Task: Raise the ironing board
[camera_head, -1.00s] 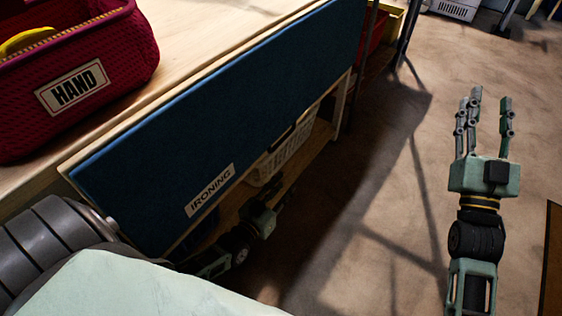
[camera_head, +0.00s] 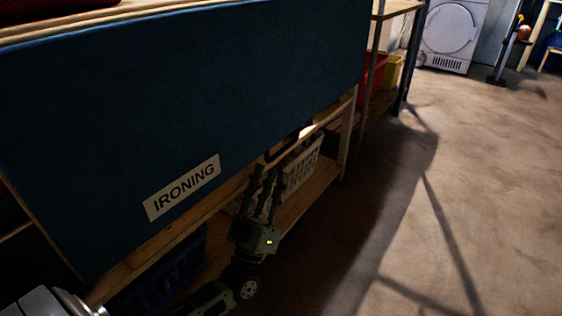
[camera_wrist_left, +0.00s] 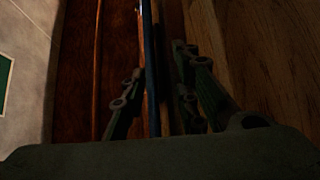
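The ironing board (camera_head: 190,110) is a dark blue panel with an "IRONING" label (camera_head: 182,187). It hangs down along the front of the wooden workbench, its light wooden lower edge sloping across the head view. My left gripper (camera_head: 264,188) is just below that lower edge, fingers pointing up. In the left wrist view, its fingers (camera_wrist_left: 158,95) stand apart, with the thin blue edge of the board (camera_wrist_left: 150,70) running between them. Gaps show beside the edge, so the gripper looks open; contact cannot be told. My right gripper is out of view.
A white basket (camera_head: 303,165) stands on the wooden lower shelf (camera_head: 312,192) behind my left gripper. A dark blue crate (camera_head: 165,275) is under the board. Red and yellow bins (camera_head: 393,72) sit farther back. A white machine (camera_head: 452,35) stands far off. The floor at right is clear.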

